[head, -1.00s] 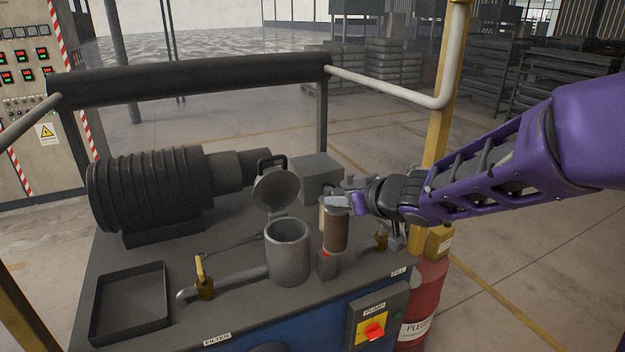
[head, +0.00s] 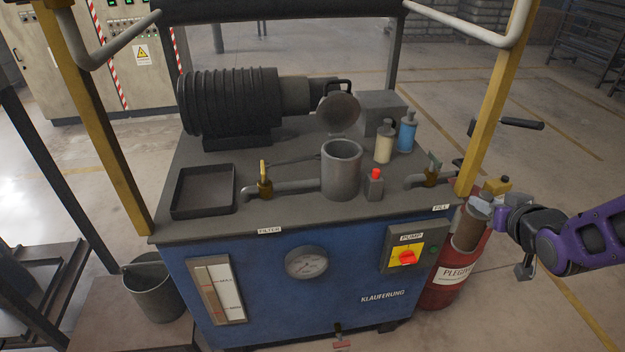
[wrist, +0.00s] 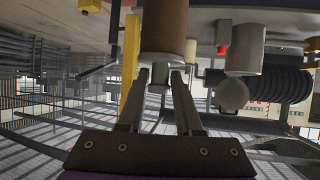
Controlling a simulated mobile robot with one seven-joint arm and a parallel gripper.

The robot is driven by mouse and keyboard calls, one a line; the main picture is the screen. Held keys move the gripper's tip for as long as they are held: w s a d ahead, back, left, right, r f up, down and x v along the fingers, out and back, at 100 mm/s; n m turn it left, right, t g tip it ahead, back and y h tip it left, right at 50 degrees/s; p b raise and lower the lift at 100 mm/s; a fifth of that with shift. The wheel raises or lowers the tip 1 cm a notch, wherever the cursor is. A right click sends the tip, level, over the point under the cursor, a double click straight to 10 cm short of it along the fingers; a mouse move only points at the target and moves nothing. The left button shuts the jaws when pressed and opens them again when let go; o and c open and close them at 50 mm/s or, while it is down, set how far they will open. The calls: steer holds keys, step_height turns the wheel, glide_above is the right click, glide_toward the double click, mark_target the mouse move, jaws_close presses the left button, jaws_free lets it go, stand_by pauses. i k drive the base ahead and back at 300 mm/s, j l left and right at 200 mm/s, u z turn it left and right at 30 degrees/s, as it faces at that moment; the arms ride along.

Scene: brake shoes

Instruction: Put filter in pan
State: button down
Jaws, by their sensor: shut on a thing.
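The filter (head: 468,232) is a brown cylinder with a grey end cap. My gripper (head: 492,214) is shut on it at the capped end, off the right side of the bench and in front of a red barrel. In the wrist view the filter (wrist: 166,28) sits between the two fingers (wrist: 164,80). The pan (head: 203,190) is a shallow black square tray, lying empty on the left front of the bench top, far from my gripper. The grey filter housing (head: 342,172) stands open at mid-bench, its round lid (head: 338,113) tilted up behind it.
A cream canister (head: 384,146) and a blue bottle (head: 406,133) stand behind the housing. A red button box (head: 374,186), valves and a ribbed motor (head: 228,105) also occupy the bench. Yellow posts (head: 492,100) rise at its sides. The red barrel (head: 447,285) stands at right.

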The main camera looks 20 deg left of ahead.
mark_target(206, 193)
steer(key=u, duration=1.05)
steer(key=i+j+u, duration=0.15)
steer(key=j, duration=0.15)
steer(key=i+j+u, duration=0.2)
steer(key=i+j, duration=0.2)
steer(key=j, duration=0.15)
steer(key=i+j, duration=0.4)
steer(key=j, duration=0.25)
